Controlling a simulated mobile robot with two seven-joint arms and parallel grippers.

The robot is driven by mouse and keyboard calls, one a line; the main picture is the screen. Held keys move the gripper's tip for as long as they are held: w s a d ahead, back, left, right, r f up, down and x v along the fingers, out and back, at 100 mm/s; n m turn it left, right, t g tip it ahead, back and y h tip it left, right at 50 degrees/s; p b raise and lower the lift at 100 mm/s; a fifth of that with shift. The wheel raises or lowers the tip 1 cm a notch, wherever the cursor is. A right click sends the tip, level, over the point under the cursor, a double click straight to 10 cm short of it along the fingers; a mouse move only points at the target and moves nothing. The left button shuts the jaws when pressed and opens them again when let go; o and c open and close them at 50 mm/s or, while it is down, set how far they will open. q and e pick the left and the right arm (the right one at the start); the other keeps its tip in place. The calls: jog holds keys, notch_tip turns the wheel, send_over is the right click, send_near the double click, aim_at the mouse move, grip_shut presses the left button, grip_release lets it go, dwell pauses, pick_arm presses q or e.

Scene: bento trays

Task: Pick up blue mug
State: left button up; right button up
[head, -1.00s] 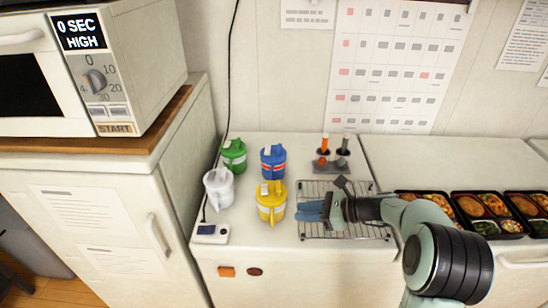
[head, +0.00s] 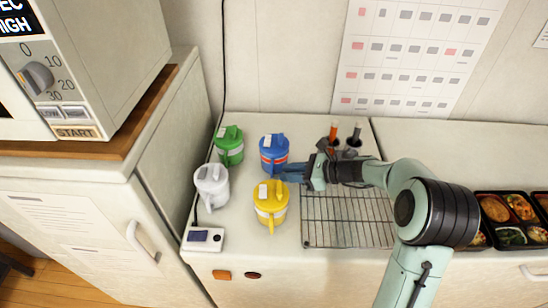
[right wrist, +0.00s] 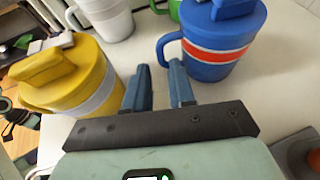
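The blue mug (head: 273,152) stands upright on the white counter, with a red and white band and a blue lid. My right gripper (head: 283,173) is low beside it, at its near right side, pointing left. In the right wrist view the blue mug (right wrist: 222,45) is just ahead and right of the fingers, its handle turned left toward them. The right gripper (right wrist: 161,75) shows two blue fingers apart with nothing between them; the handle lies ahead of the tips. My left gripper is not in view.
A yellow mug (head: 271,203) stands close in front, left of the fingers in the right wrist view (right wrist: 68,80). White (head: 211,186) and green (head: 229,146) mugs stand left. A wire rack (head: 345,217) lies right, with an orange-topped holder (head: 335,145) behind it.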

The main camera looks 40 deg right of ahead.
jog(key=x, duration=0.8)
jog(key=shift+w, duration=0.1)
grip_shut()
